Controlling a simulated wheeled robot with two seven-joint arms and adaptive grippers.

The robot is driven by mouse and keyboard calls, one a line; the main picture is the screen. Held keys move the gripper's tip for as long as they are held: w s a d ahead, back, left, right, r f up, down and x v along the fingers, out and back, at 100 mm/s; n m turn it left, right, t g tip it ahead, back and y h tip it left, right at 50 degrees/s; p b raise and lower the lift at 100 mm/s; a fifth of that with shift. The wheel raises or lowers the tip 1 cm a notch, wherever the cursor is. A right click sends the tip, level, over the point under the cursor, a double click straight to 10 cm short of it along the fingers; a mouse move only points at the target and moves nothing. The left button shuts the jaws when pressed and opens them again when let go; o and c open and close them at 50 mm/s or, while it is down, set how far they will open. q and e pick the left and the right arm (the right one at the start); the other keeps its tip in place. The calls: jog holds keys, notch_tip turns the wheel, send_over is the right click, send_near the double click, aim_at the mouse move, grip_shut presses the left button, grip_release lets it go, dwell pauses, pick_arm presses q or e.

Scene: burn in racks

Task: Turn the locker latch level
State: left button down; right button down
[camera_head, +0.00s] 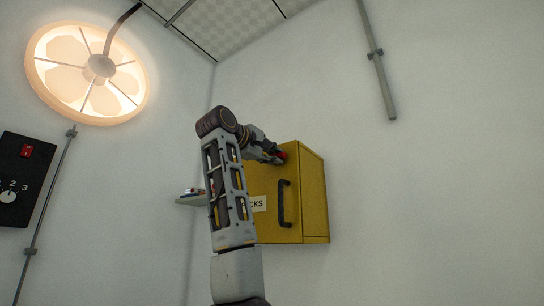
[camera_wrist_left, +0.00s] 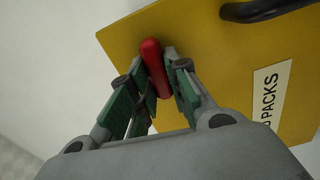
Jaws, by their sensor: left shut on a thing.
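A yellow locker (camera_head: 314,195) hangs on the wall in the head view, with its door closed as far as I can see. Its red latch (camera_head: 284,156) is near the top of the door. In the left wrist view the latch (camera_wrist_left: 153,62) is a red bar between my left gripper's fingers (camera_wrist_left: 158,88). The left gripper (camera_head: 276,155) is shut on it. The latch's true angle on the door is hard to tell, as the fingers cover part of it. My right gripper is not in view.
A black handle (camera_head: 284,203) is on the door below the latch. A label ending in "PACKS" (camera_wrist_left: 270,92) is on the door. A small shelf (camera_head: 191,200) is left of the locker. A black panel with a dial (camera_head: 16,180) and a round lamp (camera_head: 88,73) are at left.

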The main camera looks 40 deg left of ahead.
pick_arm(q)
jog(key=shift+f, duration=0.1)
dwell(0.3)
jog(key=c, duration=1.4)
grip_release()
jog(key=shift+w, duration=0.1)
jog(key=shift+o, duration=0.2)
jog(key=s+d, duration=0.1)
jog(key=s, duration=1.1)
jog(key=shift+d, duration=0.2)
jog(key=shift+w, duration=0.1)
